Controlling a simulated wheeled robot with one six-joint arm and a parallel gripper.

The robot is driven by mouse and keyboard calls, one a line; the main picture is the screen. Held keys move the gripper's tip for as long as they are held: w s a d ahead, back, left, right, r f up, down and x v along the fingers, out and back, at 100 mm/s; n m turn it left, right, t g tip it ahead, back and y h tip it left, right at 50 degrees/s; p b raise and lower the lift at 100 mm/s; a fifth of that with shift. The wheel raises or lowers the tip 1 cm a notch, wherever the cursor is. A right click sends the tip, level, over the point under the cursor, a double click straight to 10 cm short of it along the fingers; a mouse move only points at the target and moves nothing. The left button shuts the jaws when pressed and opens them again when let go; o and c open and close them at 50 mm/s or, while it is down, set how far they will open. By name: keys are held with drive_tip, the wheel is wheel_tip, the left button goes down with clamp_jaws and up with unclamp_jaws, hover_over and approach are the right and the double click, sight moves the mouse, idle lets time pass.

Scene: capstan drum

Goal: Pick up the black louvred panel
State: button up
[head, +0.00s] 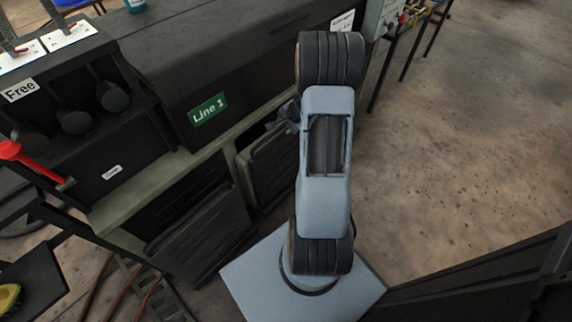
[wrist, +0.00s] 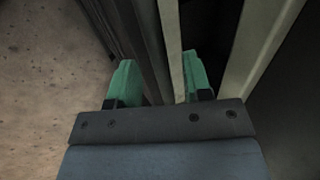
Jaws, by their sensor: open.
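A black louvred panel (head: 272,168) stands in the lower front of the dark machine in the head view, just left of my arm. A second dark slatted panel (head: 200,243) leans farther left on the same front; I cannot tell which one the task names. My gripper (wrist: 158,62) is open in the wrist view, with its green fingers apart. The upright edge of a dark panel (wrist: 147,45) runs between the fingers; I cannot tell whether either finger touches it. In the head view my arm hides most of the gripper and the panel's right side.
The dark machine (head: 190,60) carries a green "Line 1" sign (head: 208,109). A pale frame (head: 160,185) surrounds the panel openings. A red-handled lever (head: 30,160) sticks out at left. The concrete floor (head: 460,140) on the right is mostly clear. A dark structure (head: 480,285) stands at lower right.

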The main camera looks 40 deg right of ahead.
drive_tip(key=shift+x, duration=0.9)
drive_tip(key=shift+c, duration=0.4)
clamp_jaws()
drive_tip(key=shift+r, duration=0.15)
idle(0.4)
